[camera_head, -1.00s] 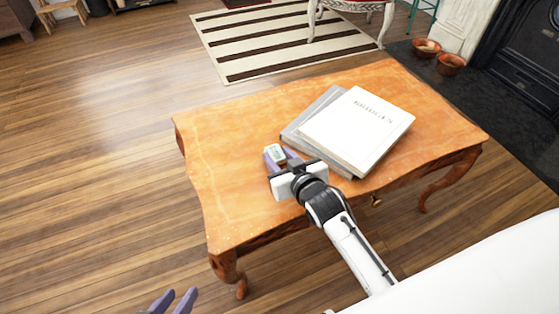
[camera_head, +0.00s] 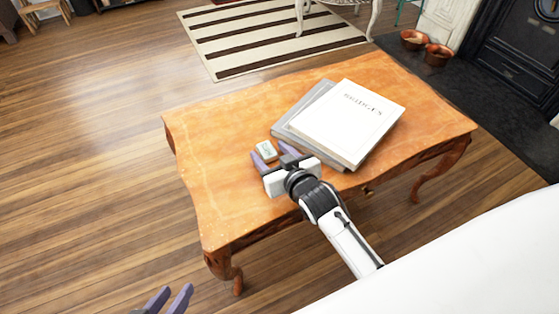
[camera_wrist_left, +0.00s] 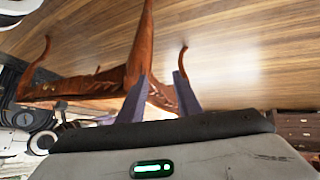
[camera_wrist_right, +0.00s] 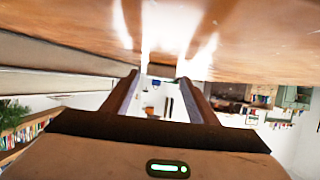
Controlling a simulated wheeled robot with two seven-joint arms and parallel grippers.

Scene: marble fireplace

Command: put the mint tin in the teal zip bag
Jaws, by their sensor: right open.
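The mint tin (camera_head: 266,151), small with a pale lid, lies on the orange wooden table, left of the books. My right gripper (camera_head: 270,149) is open and low over the table, its purple fingers pointing at the tin. The tin is by the fingertips; I cannot tell whether it touches them. I see no teal zip bag.
A white book (camera_head: 348,120) lies on a grey one (camera_head: 290,128), close to the right of my right gripper. The left part of the wooden table (camera_head: 212,190) is bare. A striped rug (camera_head: 270,40) and two bowls (camera_head: 438,54) are beyond it.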

